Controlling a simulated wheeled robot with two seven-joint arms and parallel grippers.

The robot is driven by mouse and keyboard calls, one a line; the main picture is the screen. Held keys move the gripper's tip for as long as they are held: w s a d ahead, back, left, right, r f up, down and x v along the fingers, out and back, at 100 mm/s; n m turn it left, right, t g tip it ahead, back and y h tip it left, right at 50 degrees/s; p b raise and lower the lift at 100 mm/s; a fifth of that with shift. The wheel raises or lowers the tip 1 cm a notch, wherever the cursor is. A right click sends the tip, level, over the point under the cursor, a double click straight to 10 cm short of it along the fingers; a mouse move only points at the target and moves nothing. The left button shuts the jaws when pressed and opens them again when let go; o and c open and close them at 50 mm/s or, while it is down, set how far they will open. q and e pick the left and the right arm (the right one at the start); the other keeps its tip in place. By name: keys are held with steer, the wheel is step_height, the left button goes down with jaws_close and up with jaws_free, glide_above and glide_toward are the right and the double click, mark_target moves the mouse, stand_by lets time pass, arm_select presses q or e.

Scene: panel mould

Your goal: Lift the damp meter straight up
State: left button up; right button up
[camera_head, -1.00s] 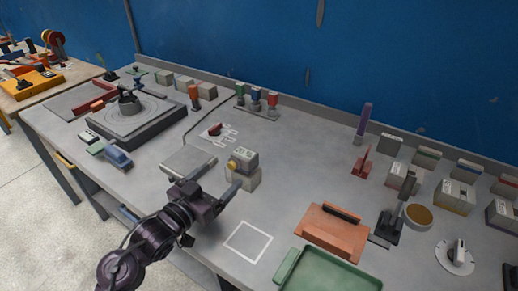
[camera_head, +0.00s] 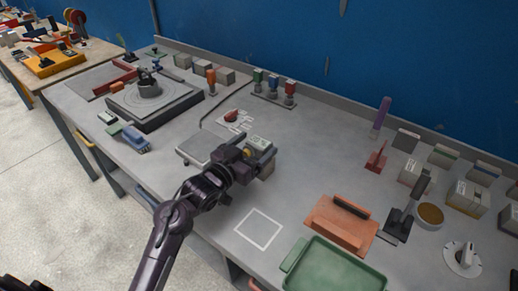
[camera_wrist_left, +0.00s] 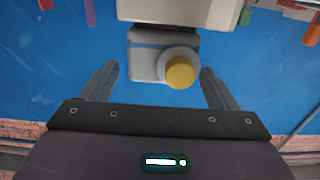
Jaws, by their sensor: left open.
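Whether a finger touches the meter is not clear. My right gripper is not in view.
A flat grey plate (camera_head: 205,149) lies left of the meter. A white outlined square (camera_head: 259,229) marks bare bench in front. A green tray (camera_head: 335,272) and an orange board (camera_head: 341,222) lie to the right. Coloured small tools (camera_head: 272,86) stand behind.

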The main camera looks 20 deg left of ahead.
arm_select(q)
steer(key=c, duration=1.1)
steer(key=shift+r, duration=0.1)
steer(key=shift+c, duration=1.1)
